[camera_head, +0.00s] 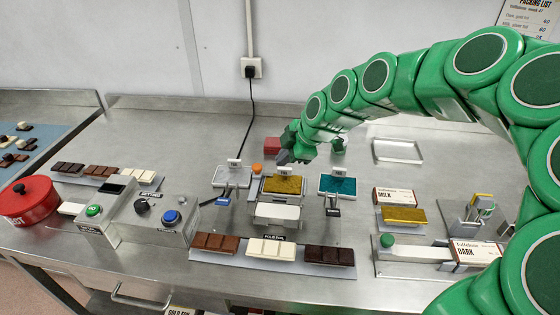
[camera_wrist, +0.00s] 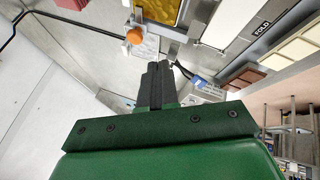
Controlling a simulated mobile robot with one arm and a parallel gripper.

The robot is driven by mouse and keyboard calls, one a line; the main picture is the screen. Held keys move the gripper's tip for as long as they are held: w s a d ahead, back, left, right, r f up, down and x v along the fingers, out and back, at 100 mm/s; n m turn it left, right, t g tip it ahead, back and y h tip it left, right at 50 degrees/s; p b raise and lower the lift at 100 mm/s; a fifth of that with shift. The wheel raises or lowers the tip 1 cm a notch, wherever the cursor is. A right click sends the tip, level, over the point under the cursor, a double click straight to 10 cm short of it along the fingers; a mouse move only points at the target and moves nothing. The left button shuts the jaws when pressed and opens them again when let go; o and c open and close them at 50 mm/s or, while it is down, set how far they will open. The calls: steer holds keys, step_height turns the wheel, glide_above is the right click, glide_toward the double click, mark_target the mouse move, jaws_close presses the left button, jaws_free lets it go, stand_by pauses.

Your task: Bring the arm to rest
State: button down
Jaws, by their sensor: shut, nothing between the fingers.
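My green arm reaches in from the right in the head view, bent in an arch over the bench. My gripper (camera_head: 287,156) hangs above the back middle of the bench, just behind the mould stations. In the wrist view my gripper (camera_wrist: 155,72) has its two dark fingers side by side and shut, with nothing between them. An orange knob (camera_head: 256,169) is just below and left of the fingers in the head view; it also shows in the wrist view (camera_wrist: 134,36) beyond the fingertips.
A gold sheet (camera_head: 284,185) and a teal sheet (camera_head: 337,185) lie on stands in the middle. A red block (camera_head: 272,145) is beside the gripper. Chocolate bars line the front. A control box (camera_head: 167,225) and red pot (camera_head: 27,200) stand left. The back left of the bench is clear.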

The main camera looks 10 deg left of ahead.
steer(key=shift+r, duration=0.1)
stand_by(0.4)
steer(key=s+d+m+g+h, duration=0.1)
steer(key=s+d+m+h, duration=0.1)
steer(key=s+d+m, duration=0.5)
steer(key=s+d+r+m+g+h, duration=0.1)
steer(key=s+d+m, duration=0.6)
steer(key=s, duration=1)
steer(key=s+d+m+g+h, duration=0.2)
steer(key=s+d+m, duration=0.6)
steer(key=s, duration=0.4)
steer(key=shift+s+r+g+h, duration=0.3)
steer(key=shift+s+r+h, duration=0.05)
steer(key=shift+h, duration=0.25)
